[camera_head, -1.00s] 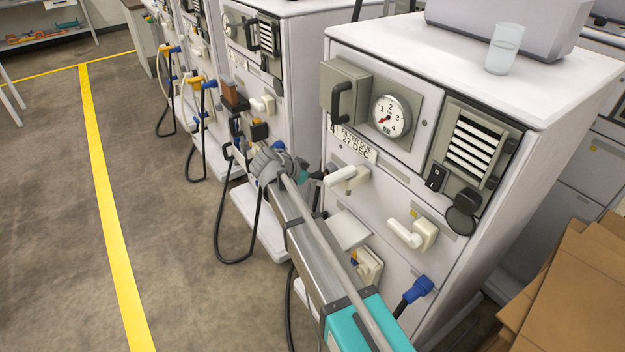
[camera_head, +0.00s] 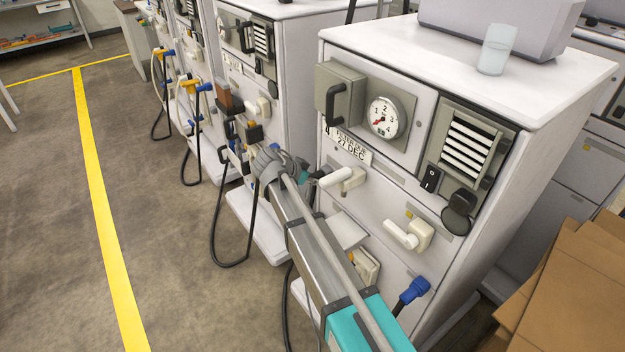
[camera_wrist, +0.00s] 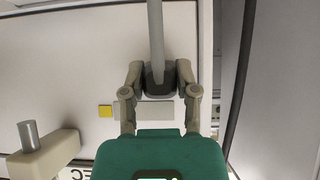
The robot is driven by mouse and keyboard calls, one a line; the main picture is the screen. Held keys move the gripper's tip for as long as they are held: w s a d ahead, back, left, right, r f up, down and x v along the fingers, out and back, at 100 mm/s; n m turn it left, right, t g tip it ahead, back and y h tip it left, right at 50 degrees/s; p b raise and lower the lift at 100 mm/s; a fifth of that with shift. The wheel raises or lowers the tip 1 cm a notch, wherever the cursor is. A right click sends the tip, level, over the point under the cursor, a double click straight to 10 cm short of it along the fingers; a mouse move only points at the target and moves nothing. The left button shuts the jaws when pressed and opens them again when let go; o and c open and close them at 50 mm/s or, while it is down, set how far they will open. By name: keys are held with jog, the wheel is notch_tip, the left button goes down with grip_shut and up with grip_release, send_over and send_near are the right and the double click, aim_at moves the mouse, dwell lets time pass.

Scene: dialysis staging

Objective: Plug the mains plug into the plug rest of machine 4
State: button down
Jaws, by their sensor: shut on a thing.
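Machine 4 (camera_head: 375,165) stands in the centre-right of the head view, with a "4" and a "27 DEC" label on its front. My gripper (camera_wrist: 160,85) is shut on a small dark block with a grey cable or rod, seemingly the mains plug (camera_wrist: 158,74). The rod runs to the top edge of the wrist view. The block is in front of the machine's white panel; I cannot tell if they touch. In the head view my arm hides the fingertips and most of the block. A beige socket-like fitting (camera_head: 367,265) low on machine 4 may be the plug rest; I cannot be sure.
Beige handles (camera_head: 408,236) and a blue connector (camera_head: 413,290) stick out of machine 4's front. A shelf (camera_head: 348,230) juts out beside my arm. Black cables (camera_head: 214,240) loop down at neighbouring machines. Cardboard (camera_head: 560,290) stands at right. The floor left of the machines is clear.

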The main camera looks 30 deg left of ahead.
jog(key=shift+w+d, duration=0.1)
jog(key=shift+w, duration=0.05)
jog(key=shift+c, duration=1.4)
grip_release()
jog(key=s+a, duration=0.4)
jog(key=s, duration=0.3)
jog(key=shift+s, duration=0.35)
jog(key=shift+s, duration=0.1)
